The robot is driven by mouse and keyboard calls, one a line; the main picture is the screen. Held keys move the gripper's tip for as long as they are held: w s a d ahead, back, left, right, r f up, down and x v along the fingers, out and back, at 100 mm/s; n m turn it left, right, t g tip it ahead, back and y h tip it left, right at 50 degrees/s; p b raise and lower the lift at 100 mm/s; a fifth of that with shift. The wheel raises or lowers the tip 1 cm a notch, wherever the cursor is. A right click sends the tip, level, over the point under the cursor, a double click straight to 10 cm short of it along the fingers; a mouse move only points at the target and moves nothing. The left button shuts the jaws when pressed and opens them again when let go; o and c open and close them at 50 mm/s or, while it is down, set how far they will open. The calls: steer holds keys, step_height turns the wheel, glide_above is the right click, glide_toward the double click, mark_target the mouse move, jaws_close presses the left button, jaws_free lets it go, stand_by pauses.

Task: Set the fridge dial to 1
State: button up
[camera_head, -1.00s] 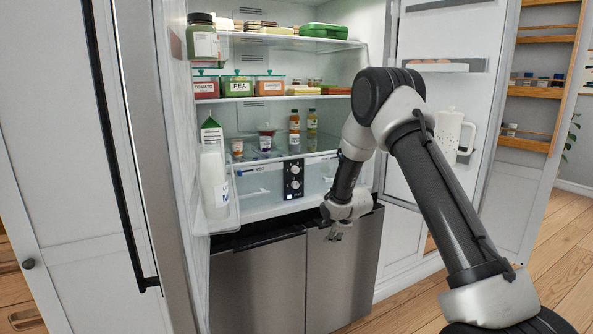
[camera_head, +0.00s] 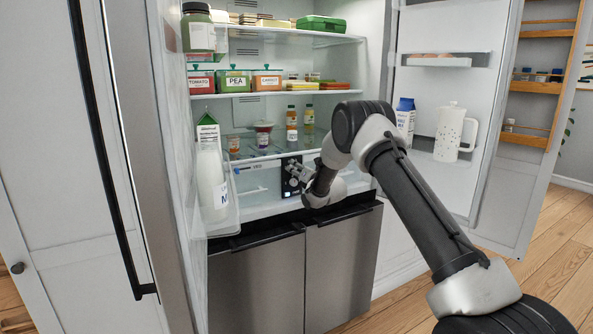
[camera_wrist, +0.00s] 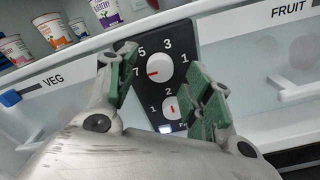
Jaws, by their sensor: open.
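The black dial panel (camera_head: 286,186) is on the clear drawer front inside the open fridge, partly hidden by my gripper (camera_head: 299,176). In the wrist view the panel (camera_wrist: 183,43) carries two round white dials. The upper dial (camera_wrist: 160,68) has the numbers 1, 3, 5 and 7 around it, and its red mark points left, near the 7. The lower dial (camera_wrist: 172,107) has 1 and 2 beside it, and its red mark is roughly upright. My gripper (camera_wrist: 163,75) is open and empty, its green-padded fingers either side of the upper dial; contact cannot be told.
A VEG drawer (camera_wrist: 45,92) and a FRUIT drawer (camera_wrist: 290,50) flank the panel. Cups and bottles (camera_head: 292,125) stand on the shelf above. A milk bottle (camera_head: 212,185) is in the left door. A white pitcher (camera_head: 449,130) stands in the right door.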

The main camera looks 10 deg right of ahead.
steer(key=shift+x, duration=0.8)
steer(key=c, duration=1)
